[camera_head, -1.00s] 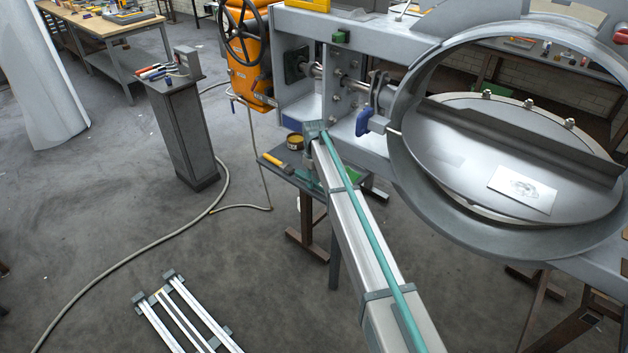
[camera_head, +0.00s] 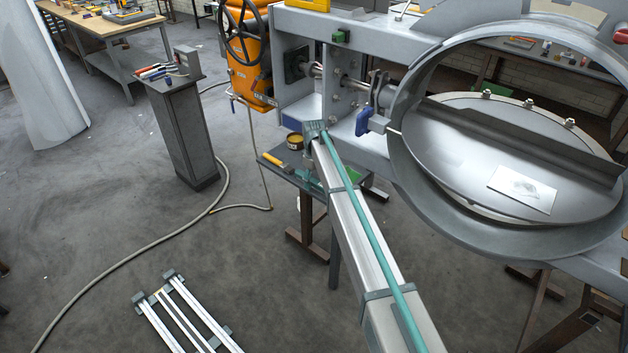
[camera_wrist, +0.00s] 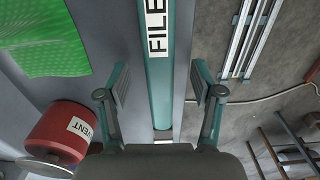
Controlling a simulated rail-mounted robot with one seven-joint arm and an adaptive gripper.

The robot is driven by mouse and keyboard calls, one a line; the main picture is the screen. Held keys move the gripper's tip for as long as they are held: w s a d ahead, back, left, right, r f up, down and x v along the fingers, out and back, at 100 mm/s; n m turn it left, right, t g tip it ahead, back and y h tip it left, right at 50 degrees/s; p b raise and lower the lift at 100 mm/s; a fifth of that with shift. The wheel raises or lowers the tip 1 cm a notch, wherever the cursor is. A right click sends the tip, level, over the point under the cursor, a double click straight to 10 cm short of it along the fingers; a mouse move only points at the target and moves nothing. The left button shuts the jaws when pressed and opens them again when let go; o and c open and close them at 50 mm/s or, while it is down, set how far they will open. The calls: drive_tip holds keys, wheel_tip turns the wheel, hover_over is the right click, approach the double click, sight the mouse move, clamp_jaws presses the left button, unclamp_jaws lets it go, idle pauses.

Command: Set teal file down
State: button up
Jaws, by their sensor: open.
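The teal file (camera_wrist: 160,95), with a white "FILE" label, shows in the wrist view as a long flat bar running away from my gripper. It lies along the grey surface of a small stand. My gripper (camera_wrist: 159,82) is open, with one finger on each side of the file and a visible gap on both sides. In the head view my gripper (camera_head: 311,181) is low over the small stand (camera_head: 283,176), below the end of my arm. The file cannot be told apart from the teal gripper parts there.
A green perforated mat (camera_wrist: 42,38) and a red cylinder (camera_wrist: 62,128) marked "VENT" are left of the file in the wrist view. In the head view, a yellow tin (camera_head: 294,141) and a yellow-handled tool (camera_head: 272,160) are on the stand. The large duct ring (camera_head: 405,180) is close on the right.

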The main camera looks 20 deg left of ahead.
drive_tip(key=shift+r, duration=0.1)
wheel_tip(320, 180, up, 12)
idle(0.5)
idle(0.5)
drive_tip(key=s+d+f+m, duration=0.2)
drive_tip(key=s+d+f, duration=0.25)
drive_tip(key=d, duration=0.65)
drive_tip(key=s+d+f+m, duration=0.35)
drive_tip(key=d+f, duration=0.25)
drive_tip(key=d, duration=0.4)
drive_tip(key=s+d+f+m, duration=0.2)
drive_tip(key=s+d+f, duration=0.25)
drive_tip(key=d, duration=0.65)
drive_tip(key=s+d+f+m, duration=0.3)
drive_tip(key=s+d, duration=0.7)
drive_tip(key=s, duration=0.1)
drive_tip(key=s+d+f+m, duration=0.3)
drive_tip(key=s+d+m, duration=0.1)
drive_tip(key=s+d, duration=0.65)
drive_tip(key=s+f+g, duration=0.3)
drive_tip(key=s+f, duration=0.7)
drive_tip(key=s, duration=0.4)
drive_tip(key=s+a+f+g+b, duration=0.1)
drive_tip(key=s+f+g, duration=0.2)
drive_tip(key=s+f, duration=0.7)
drive_tip(key=s, duration=0.4)
drive_tip(key=shift+g, duration=0.4)
